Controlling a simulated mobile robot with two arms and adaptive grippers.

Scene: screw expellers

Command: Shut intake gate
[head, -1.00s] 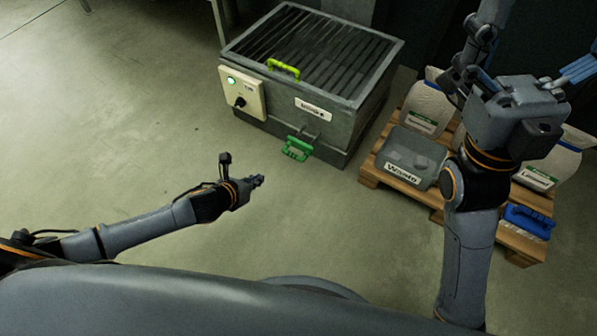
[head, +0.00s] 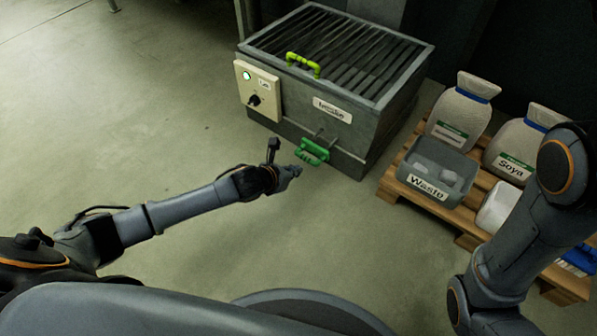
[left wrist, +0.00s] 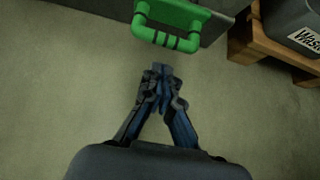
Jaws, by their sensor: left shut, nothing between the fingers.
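The intake unit (head: 350,136) is a grey metal box with a slatted grate on top and an intake label on its front. A green gate handle (head: 313,152) sticks out low on its front on two thin rods. The handle also shows at the top of the left wrist view (left wrist: 168,38). My left gripper (head: 296,171) is shut and empty, just in front of and slightly left of the handle, apart from it. In the left wrist view its closed fingertips (left wrist: 160,70) point toward the handle with a small gap. My right gripper is out of view.
A control panel (head: 258,90) with a lit green lamp and a black knob is on the unit's left front. A yellow-green handle (head: 303,64) sits at the grate's edge. A wooden pallet (head: 395,187) at right bears a grey Waste bin (head: 428,188) and sacks (head: 463,113). The floor at left is clear.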

